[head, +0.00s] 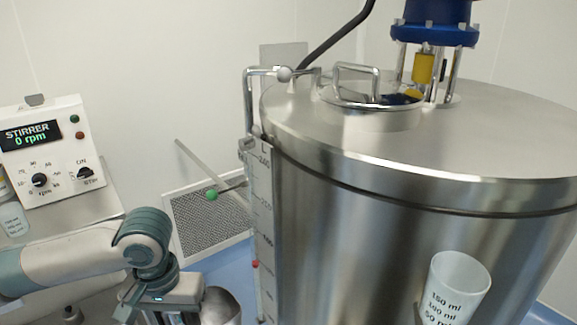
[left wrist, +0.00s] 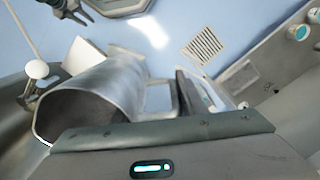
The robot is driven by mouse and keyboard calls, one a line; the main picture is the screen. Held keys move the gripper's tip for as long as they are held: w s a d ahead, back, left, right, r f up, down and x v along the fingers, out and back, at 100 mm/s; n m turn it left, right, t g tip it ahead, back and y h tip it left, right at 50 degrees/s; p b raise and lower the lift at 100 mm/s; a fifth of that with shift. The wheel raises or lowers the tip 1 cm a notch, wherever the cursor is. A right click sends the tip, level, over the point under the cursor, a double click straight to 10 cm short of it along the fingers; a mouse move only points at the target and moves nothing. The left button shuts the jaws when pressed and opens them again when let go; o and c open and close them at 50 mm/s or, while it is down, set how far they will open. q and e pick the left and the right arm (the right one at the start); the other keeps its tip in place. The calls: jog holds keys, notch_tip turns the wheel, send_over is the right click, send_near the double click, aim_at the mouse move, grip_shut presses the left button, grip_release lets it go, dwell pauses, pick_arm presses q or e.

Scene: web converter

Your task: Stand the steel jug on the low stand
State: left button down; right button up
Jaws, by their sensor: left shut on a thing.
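The steel jug (head: 220,307) shows at the bottom of the head view, partly cut off by the frame edge. In the left wrist view the jug (left wrist: 105,90) is large, its round open mouth toward the lower left and its handle on the right. My left gripper (head: 160,310) is beside the jug in the head view. In the left wrist view my left gripper (left wrist: 178,95) is shut on the jug's handle. I cannot make out the low stand for certain.
A big steel tank (head: 400,160) with a level scale (head: 262,215) fills the right. A graduated beaker (head: 458,285) is in front of it. A stirrer control box (head: 45,150) stands at left. A green-knobbed lever (head: 212,195) is near the tank. Blue floor (left wrist: 230,20) lies below.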

pick_arm(q)
jog(key=shift+f, duration=0.1)
dwell(0.8)
jog(key=s+f, duration=0.4)
jog(key=f, duration=1)
jog(key=shift+f, duration=0.4)
